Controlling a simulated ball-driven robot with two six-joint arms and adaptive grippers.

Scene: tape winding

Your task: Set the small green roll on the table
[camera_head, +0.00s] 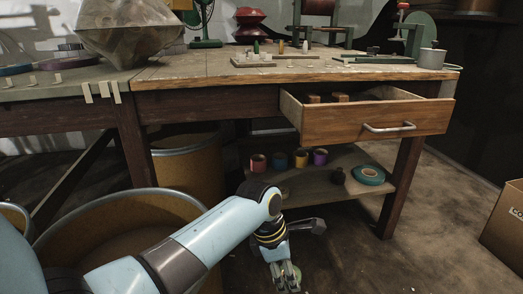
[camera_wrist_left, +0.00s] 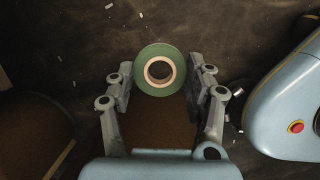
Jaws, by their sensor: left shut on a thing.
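The small green roll (camera_wrist_left: 160,70), with a pale cardboard core, sits between the fingertips of my left gripper (camera_wrist_left: 160,78) in the left wrist view. The fingers are shut on its two sides, and bare floor lies beneath. In the head view my left gripper (camera_head: 288,277) hangs low at the bottom edge, in front of the table and below the shelf. Only a sliver of the green roll (camera_head: 299,273) shows there. The wooden table top (camera_head: 205,72) is well above the gripper. My right gripper is in neither view.
An open drawer (camera_head: 360,125) juts out above. Large drums (camera_head: 125,205) stand at left and a carton (camera_head: 505,228) at right. Bottles, a board and tools crowd the table's back.

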